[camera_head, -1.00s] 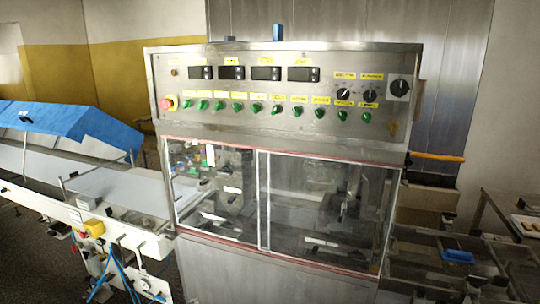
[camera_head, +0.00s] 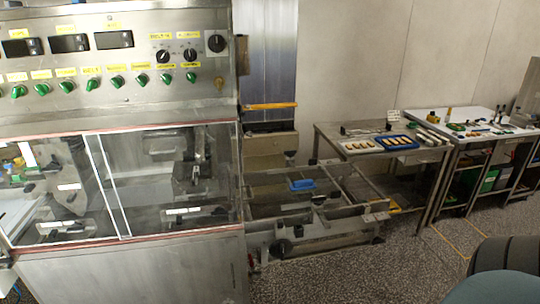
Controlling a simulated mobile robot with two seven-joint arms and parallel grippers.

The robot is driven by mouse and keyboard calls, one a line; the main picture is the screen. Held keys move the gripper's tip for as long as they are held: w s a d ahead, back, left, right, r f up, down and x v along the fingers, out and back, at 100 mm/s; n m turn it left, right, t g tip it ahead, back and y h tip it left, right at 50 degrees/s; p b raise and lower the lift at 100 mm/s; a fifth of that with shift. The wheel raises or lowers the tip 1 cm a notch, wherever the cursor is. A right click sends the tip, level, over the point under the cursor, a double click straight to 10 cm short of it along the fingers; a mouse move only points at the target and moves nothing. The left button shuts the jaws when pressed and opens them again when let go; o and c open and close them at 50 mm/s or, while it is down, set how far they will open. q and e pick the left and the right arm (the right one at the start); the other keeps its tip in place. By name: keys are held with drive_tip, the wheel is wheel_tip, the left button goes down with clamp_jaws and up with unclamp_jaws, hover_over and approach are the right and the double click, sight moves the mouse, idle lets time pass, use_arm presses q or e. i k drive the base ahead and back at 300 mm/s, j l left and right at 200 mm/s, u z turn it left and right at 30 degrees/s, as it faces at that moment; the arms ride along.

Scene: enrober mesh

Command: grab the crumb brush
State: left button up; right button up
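I cannot make out a crumb brush for certain. A small blue object (camera_head: 302,185) lies on the open metal frame of the machine's outfeed (camera_head: 330,215), right of the glazed cabinet; it is too small to tell whether it is the brush. Several small items lie on the white-topped bench (camera_head: 480,118) at the far right, also too small to name. Neither of my grippers is in view.
The steel control cabinet (camera_head: 130,120) fills the left. A steel table (camera_head: 335,135) with a blue-rimmed tray (camera_head: 397,142) stands behind the outfeed. The speckled floor (camera_head: 370,270) is clear in front.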

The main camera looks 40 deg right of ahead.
sight(305, 186)
drive_tip(key=z, duration=1.65)
drive_tip(key=u, duration=0.6)
drive_tip(key=i+l+u, duration=0.15)
drive_tip(key=l+u, duration=0.15)
drive_tip(key=i+l+u, duration=0.1)
drive_tip(key=l+u, duration=0.2)
drive_tip(key=i+l+u, duration=0.1)
drive_tip(key=l+u, duration=0.25)
drive_tip(key=l, duration=0.5)
drive_tip(key=i+l+u, duration=0.1)
drive_tip(key=l, duration=0.5)
